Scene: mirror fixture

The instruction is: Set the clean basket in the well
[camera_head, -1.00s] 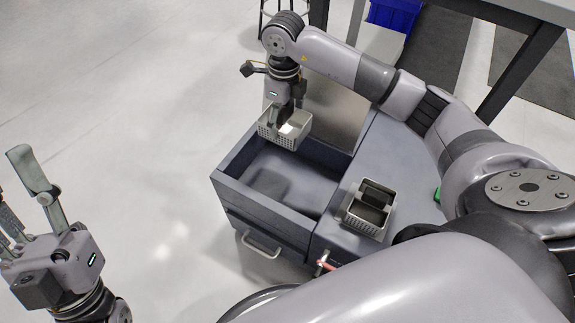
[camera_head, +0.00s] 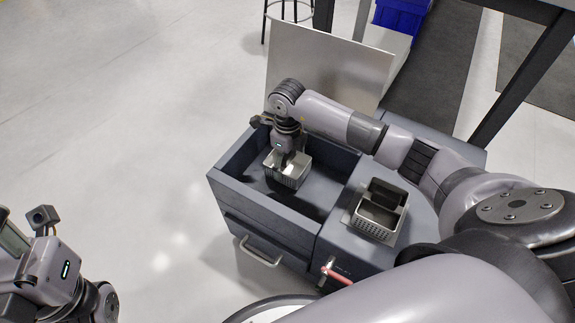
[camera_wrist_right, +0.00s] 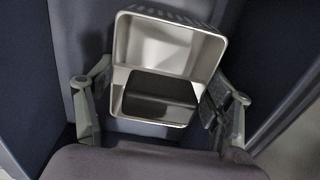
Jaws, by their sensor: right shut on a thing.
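A light grey perforated basket (camera_head: 287,170) is low inside the open well (camera_head: 228,192) of the dark blue-grey cabinet, towards its back. Whether its underside touches the floor of the well is hidden. My right gripper (camera_head: 290,160) reaches down from above and is shut on the basket. In the right wrist view the basket (camera_wrist_right: 205,48) sits between the two fingers, with a bar across its middle and a dark area in its lower part. My left gripper (camera_head: 12,235) is cut off at the left edge, away from the cabinet, and its fingertips are not shown.
A second basket (camera_head: 375,227) with a dark block in it stands on the cabinet top (camera_head: 418,215), right of the well. A pale flat panel (camera_head: 325,65) stands behind the well. A handle (camera_head: 262,252) and red lever (camera_head: 337,277) are at the front.

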